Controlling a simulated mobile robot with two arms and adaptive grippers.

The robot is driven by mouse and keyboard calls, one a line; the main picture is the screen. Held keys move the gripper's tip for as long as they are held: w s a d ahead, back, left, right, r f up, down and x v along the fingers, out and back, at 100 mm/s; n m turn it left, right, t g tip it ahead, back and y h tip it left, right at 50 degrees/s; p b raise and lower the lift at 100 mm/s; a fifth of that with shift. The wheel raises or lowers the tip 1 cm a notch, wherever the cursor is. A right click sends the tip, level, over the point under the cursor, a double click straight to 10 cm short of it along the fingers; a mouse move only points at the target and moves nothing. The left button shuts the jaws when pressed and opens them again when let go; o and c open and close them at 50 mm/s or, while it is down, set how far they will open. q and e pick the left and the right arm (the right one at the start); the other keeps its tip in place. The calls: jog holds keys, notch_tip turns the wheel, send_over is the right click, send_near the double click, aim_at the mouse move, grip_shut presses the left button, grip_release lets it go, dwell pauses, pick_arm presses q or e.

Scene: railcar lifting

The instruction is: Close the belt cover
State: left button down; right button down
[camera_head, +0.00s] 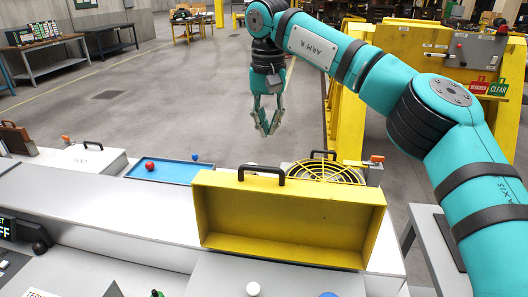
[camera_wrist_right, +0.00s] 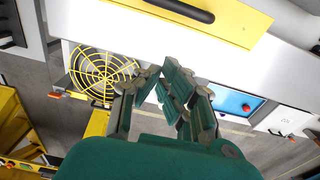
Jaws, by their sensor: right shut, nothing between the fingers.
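The yellow belt cover (camera_head: 288,222) stands raised on the white bench in the head view, its hollow inside facing me. Its dark handle (camera_head: 261,172) is on the top edge. In the wrist view the cover (camera_wrist_right: 238,22) shows at the top, with the handle (camera_wrist_right: 182,9) at the frame's upper edge. My right gripper (camera_head: 268,126) hangs beyond the cover and above its top edge in the picture, apart from the handle. Its fingers (camera_wrist_right: 172,88) are shut and empty. My left gripper is not in view.
A round yellow grille (camera_head: 325,172) lies beyond the cover to the right. A blue tray (camera_head: 172,174) with a red ball (camera_head: 150,166) sits to the left. A yellow frame (camera_head: 345,115) stands behind my right arm. A white knob (camera_head: 253,289) is in front of the cover.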

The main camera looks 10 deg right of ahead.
notch_tip(320, 180, down, 6)
jog(key=s+a+p, duration=0.1)
jog(key=s+p, duration=0.1)
jog(key=s, duration=0.1)
jog(key=shift+a+p, duration=0.15)
jog(key=shift+p, duration=0.2)
jog(key=shift+w+f, duration=0.1)
